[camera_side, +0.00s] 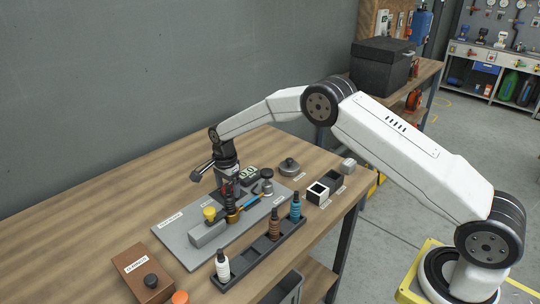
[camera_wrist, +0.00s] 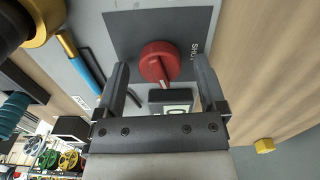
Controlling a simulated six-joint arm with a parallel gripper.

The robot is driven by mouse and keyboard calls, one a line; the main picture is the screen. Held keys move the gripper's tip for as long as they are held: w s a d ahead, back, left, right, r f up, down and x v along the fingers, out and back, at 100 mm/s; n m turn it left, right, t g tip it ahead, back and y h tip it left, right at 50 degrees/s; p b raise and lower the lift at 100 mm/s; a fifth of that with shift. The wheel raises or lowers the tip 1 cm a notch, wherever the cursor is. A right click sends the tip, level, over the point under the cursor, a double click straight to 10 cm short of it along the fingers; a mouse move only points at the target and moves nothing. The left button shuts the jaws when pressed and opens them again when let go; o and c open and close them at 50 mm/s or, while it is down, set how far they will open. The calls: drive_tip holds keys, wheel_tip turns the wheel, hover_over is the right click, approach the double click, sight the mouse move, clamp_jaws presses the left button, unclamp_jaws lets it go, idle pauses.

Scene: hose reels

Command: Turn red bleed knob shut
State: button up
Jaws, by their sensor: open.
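The red bleed knob (camera_wrist: 158,58) is a round red knob with a white pointer mark on a dark square plate (camera_wrist: 122,30). In the wrist view the pointer mark faces the bottom of the picture, and a partly cut-off label beginning "SHU" (camera_wrist: 194,50) lies to the right. My gripper (camera_wrist: 161,66) is open, with one finger on each side of the knob and visible gaps between. In the side view my gripper (camera_side: 228,190) is low over the grey panel (camera_side: 178,232) and mostly hides the knob.
The panel also carries a yellow knob (camera_side: 210,213), a brass fitting (camera_side: 232,217), a blue tube (camera_side: 252,201) and a small display (camera_side: 249,174). A dark tray (camera_side: 252,254) with bottles lies in front. A brown box (camera_side: 142,268) stands at front left. The wooden table behind is clear.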

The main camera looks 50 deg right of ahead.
clamp_jaws()
idle(0.3)
drive_tip(key=shift+n, duration=0.4)
drive_tip(key=n, duration=0.4)
drive_tip(key=shift+f+n, duration=0.1)
drive_tip(key=shift+n, duration=1.9)
